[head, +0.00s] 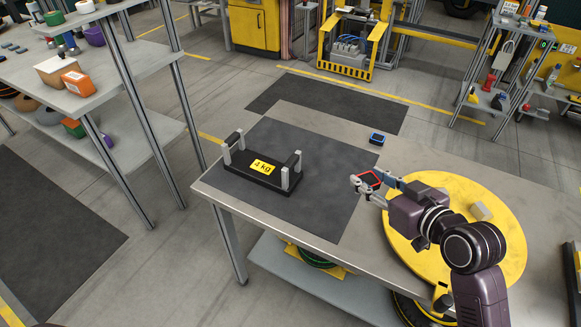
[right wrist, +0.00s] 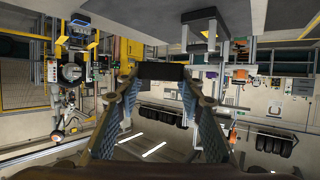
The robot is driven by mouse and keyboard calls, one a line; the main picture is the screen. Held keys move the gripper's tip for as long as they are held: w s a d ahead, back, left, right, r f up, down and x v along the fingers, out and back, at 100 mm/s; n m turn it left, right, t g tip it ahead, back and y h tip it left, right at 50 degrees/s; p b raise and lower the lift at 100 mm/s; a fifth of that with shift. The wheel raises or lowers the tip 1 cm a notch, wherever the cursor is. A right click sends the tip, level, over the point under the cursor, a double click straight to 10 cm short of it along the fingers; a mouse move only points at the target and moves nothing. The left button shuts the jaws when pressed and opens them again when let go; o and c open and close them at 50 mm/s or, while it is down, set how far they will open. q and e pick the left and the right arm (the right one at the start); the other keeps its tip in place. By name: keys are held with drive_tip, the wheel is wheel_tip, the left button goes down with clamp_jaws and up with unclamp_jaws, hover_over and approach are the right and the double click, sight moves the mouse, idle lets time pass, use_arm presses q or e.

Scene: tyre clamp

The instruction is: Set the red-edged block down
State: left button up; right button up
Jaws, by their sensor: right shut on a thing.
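The red-edged block (head: 370,179), dark with a red rim, is held between the fingertips of my right gripper (head: 373,183). It is in the air over the table, near the right edge of the dark mat (head: 317,212); its exact height is hard to tell. In the right wrist view the block shows as a dark shape (right wrist: 161,71) between the two fingertips (right wrist: 160,82). A blue-edged block (head: 377,138) sits near the table's far edge. My left gripper is not in view.
A black two-handled weight marked 4 kg (head: 262,172) stands on the mat. A yellow round plate (head: 508,238) with a small beige block (head: 481,211) lies under my right arm. The mat's front right part is clear. A shelf rack (head: 130,62) stands left.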

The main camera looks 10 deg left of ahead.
drive_tip(key=w+a+r+m+t+h, duration=0.1)
drive_tip(key=w+a+r, duration=0.2)
drive_tip(key=w+a, duration=0.3)
hover_over(329, 209)
drive_tip(key=shift+h, duration=0.3)
wheel_tip(329, 209, down, 14)
drive_tip(key=shift+r, duration=0.1)
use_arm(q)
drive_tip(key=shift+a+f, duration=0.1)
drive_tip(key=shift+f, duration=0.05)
use_arm(e)
drive_tip(key=shift+f, duration=2.75)
drive_tip(key=shift+f, duration=0.1)
drive_tip(key=o, duration=1.1)
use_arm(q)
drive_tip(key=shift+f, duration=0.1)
use_arm(e)
drive_tip(key=v, duration=1.2)
drive_tip(key=shift+d+r, duration=0.1)
drive_tip(key=shift+r, duration=0.1)
